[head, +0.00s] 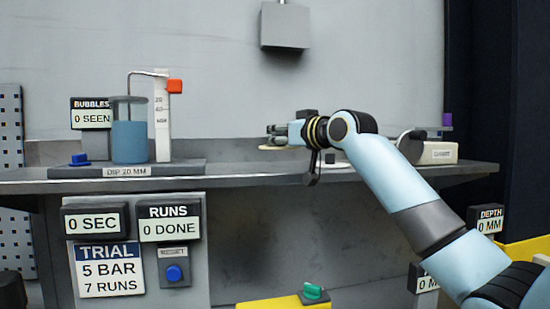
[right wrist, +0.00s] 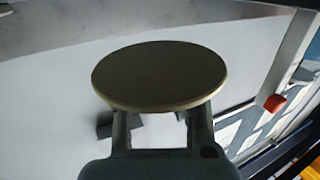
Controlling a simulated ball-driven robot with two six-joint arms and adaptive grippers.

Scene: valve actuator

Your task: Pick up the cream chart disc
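The cream chart disc (head: 270,148) shows nearly edge-on in the head view, as a thin sliver just below the fingers of my right gripper (head: 277,135). The disc (right wrist: 160,76) is broad and round in the right wrist view. It covers the fingertips of the right gripper (right wrist: 160,117), so the contact itself is hidden. The disc is clear of the counter with no other support visible, and my right gripper appears shut on it. My left gripper is out of view.
A grey counter (head: 235,180) runs below the disc. A blue-filled beaker (head: 129,142) and a white scale post (head: 162,128) with a red block stand at left. A grey box (head: 285,25) hangs above. A cream device (head: 438,152) sits at right, partly behind my arm.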

